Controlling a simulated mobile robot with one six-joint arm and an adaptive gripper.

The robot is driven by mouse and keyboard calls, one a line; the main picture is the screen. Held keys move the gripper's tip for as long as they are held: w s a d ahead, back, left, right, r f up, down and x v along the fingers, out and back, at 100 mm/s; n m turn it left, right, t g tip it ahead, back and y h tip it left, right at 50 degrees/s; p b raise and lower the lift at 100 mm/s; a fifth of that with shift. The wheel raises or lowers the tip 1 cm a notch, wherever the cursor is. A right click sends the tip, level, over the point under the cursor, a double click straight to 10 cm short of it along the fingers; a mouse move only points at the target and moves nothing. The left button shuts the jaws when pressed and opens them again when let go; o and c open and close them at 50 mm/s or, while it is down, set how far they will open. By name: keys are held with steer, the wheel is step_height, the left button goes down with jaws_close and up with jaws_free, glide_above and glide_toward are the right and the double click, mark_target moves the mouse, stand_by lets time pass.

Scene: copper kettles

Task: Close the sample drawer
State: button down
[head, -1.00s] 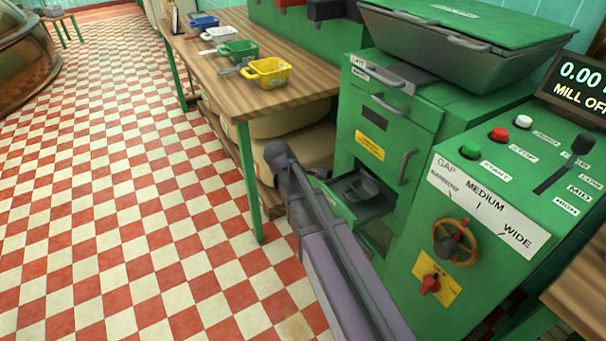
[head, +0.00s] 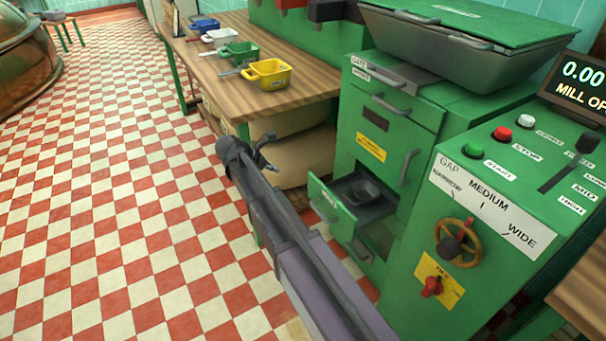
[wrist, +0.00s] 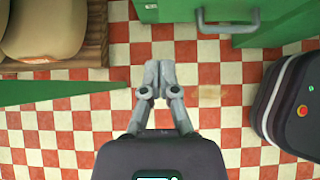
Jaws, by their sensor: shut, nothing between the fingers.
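The sample drawer (head: 331,205) is a small green drawer low in the green mill cabinet. It stands pulled out in the head view, with a dark dish (head: 364,192) inside. A grey handle is on its front. My gripper (head: 265,152) is to the left of the drawer front, apart from it, over the floor beside the table. In the wrist view the fingers (wrist: 160,76) are together and empty. Green cabinet parts with a grey handle (wrist: 228,24) lie beyond them; I cannot tell which part is the drawer.
A wooden table (head: 205,75) with colored bins, including a yellow one (head: 267,73), stands left of the cabinet. Sacks (head: 305,158) lie under it. The mill control panel (head: 510,190) is at right. Checkered floor (head: 120,200) at left is clear.

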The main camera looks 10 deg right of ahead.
steer(key=b, duration=0.7)
glide_toward(309, 176)
steer(key=shift+x, duration=3.35)
steer(key=w+d, duration=0.3)
steer(key=d, duration=0.4)
steer(key=w+d, duration=0.3)
steer(key=d, duration=0.4)
steer(key=shift+w+d, duration=0.15)
steer(key=shift+d, duration=0.2)
steer(key=shift+a, duration=0.1)
